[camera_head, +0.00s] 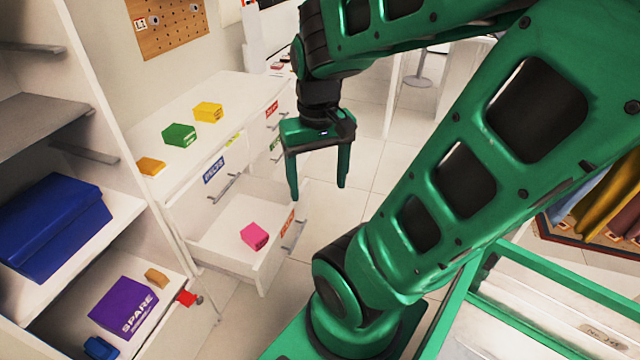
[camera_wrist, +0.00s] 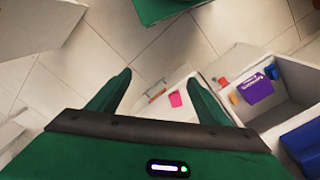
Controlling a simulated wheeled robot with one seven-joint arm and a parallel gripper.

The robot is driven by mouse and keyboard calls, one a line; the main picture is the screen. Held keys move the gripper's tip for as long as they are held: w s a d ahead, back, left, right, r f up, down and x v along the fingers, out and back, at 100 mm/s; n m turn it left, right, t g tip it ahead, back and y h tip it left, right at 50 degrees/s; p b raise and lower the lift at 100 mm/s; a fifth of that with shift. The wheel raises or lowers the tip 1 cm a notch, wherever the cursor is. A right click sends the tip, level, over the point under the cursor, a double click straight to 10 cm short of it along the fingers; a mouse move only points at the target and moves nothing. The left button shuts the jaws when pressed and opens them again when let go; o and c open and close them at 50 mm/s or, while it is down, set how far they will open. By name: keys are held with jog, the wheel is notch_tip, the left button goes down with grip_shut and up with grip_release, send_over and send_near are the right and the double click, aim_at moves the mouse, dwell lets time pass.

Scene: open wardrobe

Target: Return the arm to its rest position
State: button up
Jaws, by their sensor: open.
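My gripper (camera_head: 318,190) hangs from my green arm with its two fingers pointing down. The fingers are apart with nothing between them. In the head view it is to the right of an open white drawer (camera_head: 222,235) and appears higher than it. In the wrist view my gripper (camera_wrist: 160,90) shows both green fingers spread, with the floor and the open drawer beyond. A pink block (camera_head: 254,236) lies in the drawer; it also shows in the wrist view (camera_wrist: 175,99).
Green (camera_head: 180,135), yellow (camera_head: 208,112) and orange (camera_head: 150,166) blocks sit on the white dresser. Wardrobe shelves at left hold a blue box (camera_head: 50,225) and a purple SPARE box (camera_head: 124,308). A green-framed bin (camera_head: 520,310) is at lower right. Tiled floor (camera_head: 365,150) is clear behind my gripper.

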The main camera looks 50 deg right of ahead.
jog(key=shift+s+a+r, duration=0.2)
jog(key=shift+s+a, duration=0.05)
jog(key=shift+s, duration=0.4)
jog(key=shift+s+a+r, duration=0.2)
jog(key=shift+s+a, duration=0.05)
jog(key=shift+s, duration=0.35)
jog(key=shift+w+f, duration=0.25)
jog(key=shift+w, duration=0.4)
